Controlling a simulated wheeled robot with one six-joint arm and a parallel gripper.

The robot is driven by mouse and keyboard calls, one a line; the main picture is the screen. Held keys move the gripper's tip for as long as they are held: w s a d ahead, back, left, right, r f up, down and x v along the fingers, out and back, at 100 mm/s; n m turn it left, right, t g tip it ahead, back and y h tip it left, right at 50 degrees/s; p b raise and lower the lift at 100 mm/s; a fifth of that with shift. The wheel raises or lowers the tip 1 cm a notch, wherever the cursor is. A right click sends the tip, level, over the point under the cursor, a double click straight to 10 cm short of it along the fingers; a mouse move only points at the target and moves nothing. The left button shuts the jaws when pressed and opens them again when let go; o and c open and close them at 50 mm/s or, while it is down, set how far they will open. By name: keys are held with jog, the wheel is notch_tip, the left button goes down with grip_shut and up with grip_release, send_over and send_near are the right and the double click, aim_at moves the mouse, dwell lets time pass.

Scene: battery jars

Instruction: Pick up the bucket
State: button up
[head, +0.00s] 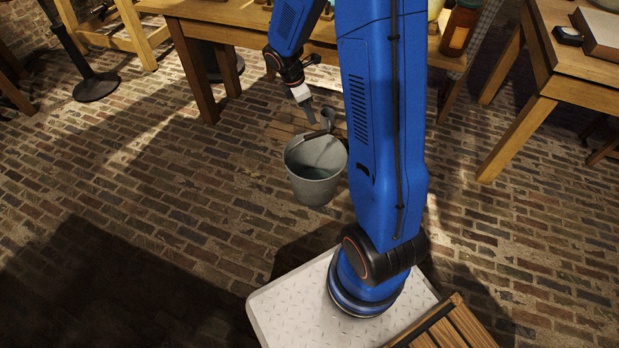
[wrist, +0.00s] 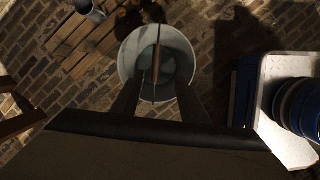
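The bucket (head: 316,185) is grey metal with a bluish surface inside, and stands upright on the brick floor left of my arm. Its handle stands up over the mouth, with a brown grip (head: 317,134). My gripper (head: 310,112) points down just above the handle. In the wrist view, the bucket (wrist: 133,55) is below my gripper (wrist: 158,88). The two fingers are apart, with the handle (wrist: 156,62) showing as a thin line between them. I see no finger touching it. How far the fingertips are above the grip is hard to tell.
A slatted wooden pallet (wrist: 80,42) lies on the floor beside the bucket, with a small grey metal vessel (wrist: 90,10) on it. A wooden table (head: 225,33) stands behind, and another table (head: 535,100) stands at right. The floor left of the bucket is clear.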

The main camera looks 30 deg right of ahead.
aim_at(316, 133)
jog(key=shift+n, duration=0.3)
jog(key=x, duration=1.3)
jog(key=shift+w+a+f, duration=0.15)
jog(key=shift+w+f, duration=0.15)
jog(key=shift+f, duration=0.15)
jog(key=x, duration=0.5)
jog(key=shift+a, duration=0.15)
grip_shut()
jog(key=shift+w, duration=0.1)
dwell(0.4)
